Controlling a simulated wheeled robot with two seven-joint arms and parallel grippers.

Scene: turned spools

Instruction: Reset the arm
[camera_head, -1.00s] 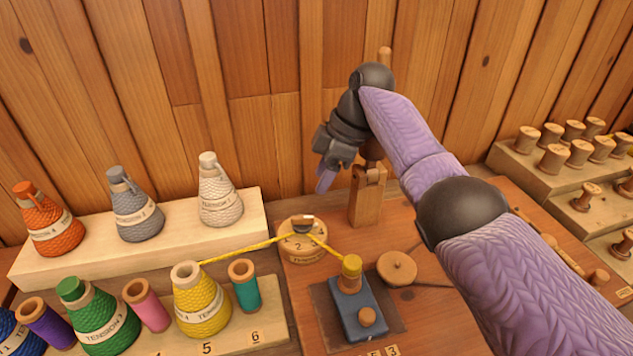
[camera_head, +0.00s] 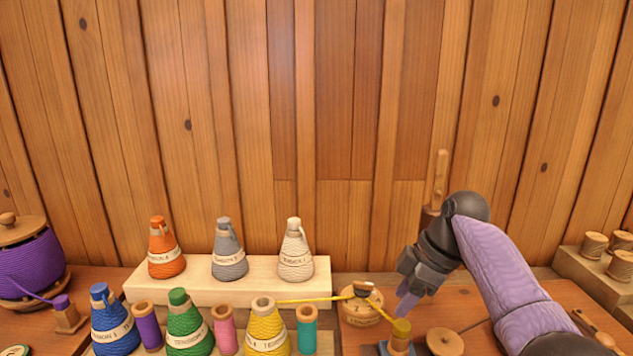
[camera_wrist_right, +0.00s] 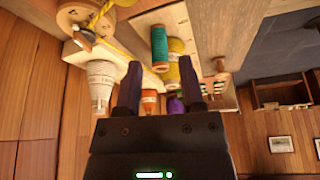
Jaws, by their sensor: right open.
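My right gripper (camera_head: 407,298) comes in from the right, above the wooden bench, just right of the round tension disc (camera_head: 362,312). In the right wrist view my right gripper (camera_wrist_right: 160,85) has its two dark fingers apart with nothing between them. A yellow thread (camera_head: 315,299) runs from the yellow cone (camera_head: 265,328) to the disc and on to a yellow-wound spool (camera_head: 401,335) near the bottom edge. My left gripper does not show.
Orange (camera_head: 165,250), grey (camera_head: 229,252) and white (camera_head: 295,252) cones stand on a pale raised shelf (camera_head: 200,292). Coloured cones and spools stand in front. A purple pot (camera_head: 28,262) is at the left. Wooden spools (camera_head: 620,265) sit at the right. A plank wall closes the back.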

